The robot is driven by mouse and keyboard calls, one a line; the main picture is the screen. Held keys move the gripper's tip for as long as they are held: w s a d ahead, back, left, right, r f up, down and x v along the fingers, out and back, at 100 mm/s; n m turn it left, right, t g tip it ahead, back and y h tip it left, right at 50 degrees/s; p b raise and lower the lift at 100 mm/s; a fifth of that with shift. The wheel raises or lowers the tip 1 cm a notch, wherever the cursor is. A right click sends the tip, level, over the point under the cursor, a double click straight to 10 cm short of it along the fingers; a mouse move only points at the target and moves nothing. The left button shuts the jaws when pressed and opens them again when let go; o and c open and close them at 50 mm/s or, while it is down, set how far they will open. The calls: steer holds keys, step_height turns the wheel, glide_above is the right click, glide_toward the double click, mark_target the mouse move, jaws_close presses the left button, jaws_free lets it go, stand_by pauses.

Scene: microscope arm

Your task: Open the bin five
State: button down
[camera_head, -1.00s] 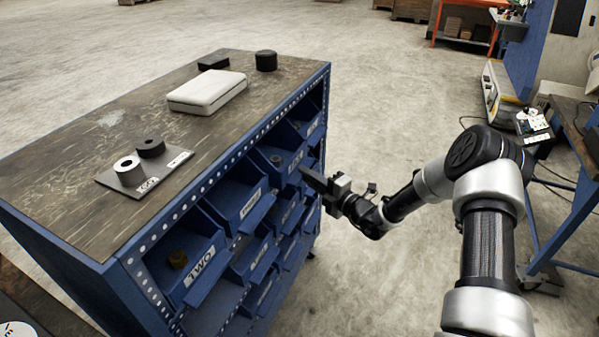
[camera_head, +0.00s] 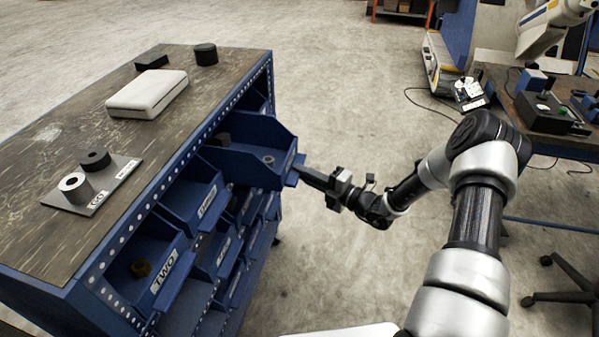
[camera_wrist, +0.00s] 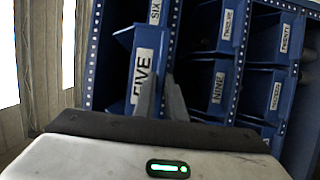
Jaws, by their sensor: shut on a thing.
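Bin five (camera_head: 245,165) is a blue open-top bin in the cabinet's upper row, slid well out past its neighbours in the head view. A small ring-shaped part lies inside it. My gripper (camera_head: 299,169) is at the front of this bin, shut on its front edge. In the wrist view, bin five (camera_wrist: 125,88) shows its white FIVE label, and my gripper's fingers (camera_wrist: 163,98) are close together beside the label. The exact grip on the edge is partly hidden by the fingers.
The blue cabinet (camera_head: 45,285) holds several other bins, including bin two (camera_head: 175,265) with a brass-coloured part. On its wooden top are a white case (camera_head: 147,94) and dark and metal cylinders. A workbench (camera_head: 560,145) stands at right. Floor in front of the cabinet is clear.

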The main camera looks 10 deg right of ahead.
steer(key=c, duration=1.8)
jaws_free()
steer(key=p+v, duration=0.1)
steer(key=v, duration=1.6)
steer(key=shift+s, duration=0.25)
